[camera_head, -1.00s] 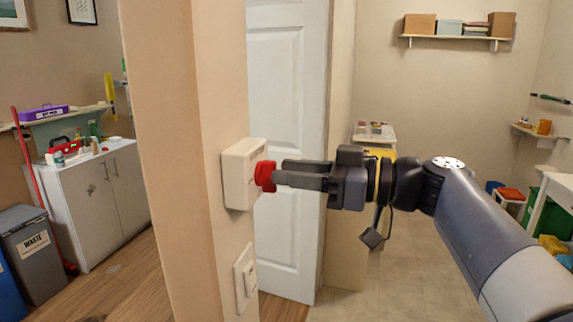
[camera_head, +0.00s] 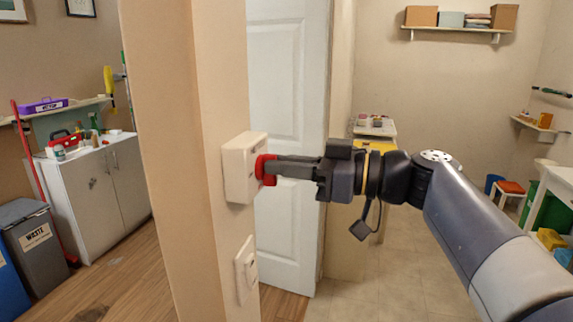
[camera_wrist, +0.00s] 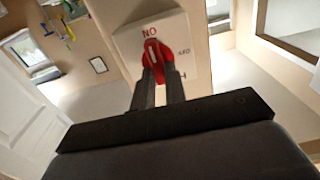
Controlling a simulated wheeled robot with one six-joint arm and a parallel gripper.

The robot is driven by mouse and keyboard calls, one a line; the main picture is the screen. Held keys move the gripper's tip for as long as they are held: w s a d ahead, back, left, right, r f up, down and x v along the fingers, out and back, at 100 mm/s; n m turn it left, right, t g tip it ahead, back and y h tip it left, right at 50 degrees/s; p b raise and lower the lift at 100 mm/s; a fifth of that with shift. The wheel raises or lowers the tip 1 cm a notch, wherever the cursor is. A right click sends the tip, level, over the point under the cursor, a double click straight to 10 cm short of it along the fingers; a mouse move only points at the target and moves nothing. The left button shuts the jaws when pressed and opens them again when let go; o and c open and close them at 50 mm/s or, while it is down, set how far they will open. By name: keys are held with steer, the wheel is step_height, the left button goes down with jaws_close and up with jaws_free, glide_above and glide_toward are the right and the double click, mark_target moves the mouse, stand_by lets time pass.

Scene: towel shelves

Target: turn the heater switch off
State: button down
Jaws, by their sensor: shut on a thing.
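The heater switch is a white box (camera_head: 240,168) on the end of the beige wall, with a red rotary knob (camera_head: 261,169) on its face. The wrist view shows the box face (camera_wrist: 127,42) with dark lettering, and the red knob (camera_wrist: 152,48) in its middle. Red lettering is beside the knob, reading "NO" in this picture. My gripper (camera_head: 275,170) reaches in from the right, its fingers at the knob. In the wrist view my gripper's fingers (camera_wrist: 160,82) are shut on the knob's lower part, one on each side. The fingers partly hide the knob and lettering.
A second white switch plate (camera_head: 246,268) is on the wall below the box. A white door (camera_head: 287,130) stands behind my gripper. A grey cabinet (camera_head: 95,195) and waste bin (camera_head: 35,240) are at left. Tiled floor (camera_head: 400,265) is open at right.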

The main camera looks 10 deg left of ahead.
steer(key=shift+m, duration=0.4)
steer(key=shift+w+f+m+p, duration=0.15)
steer(key=shift+m+p, duration=0.1)
steer(key=shift+m, duration=2.6)
steer(key=shift+w+f+m+p, duration=0.1)
steer(key=shift+m+p, duration=0.1)
steer(key=shift+m, duration=2.6)
steer(key=shift+w+f+m+p, duration=0.15)
steer(key=shift+m+p, duration=0.1)
steer(key=shift+m, duration=2.9)
steer(key=c, duration=1.4)
jaws_free()
steer(key=shift+c, duration=0.2)
steer(key=shift+d, duration=0.15)
steer(key=d+b, duration=0.1)
steer(key=d, duration=0.9)
steer(key=shift+s+d+b, duration=0.3)
steer(key=shift+s+b, duration=0.1)
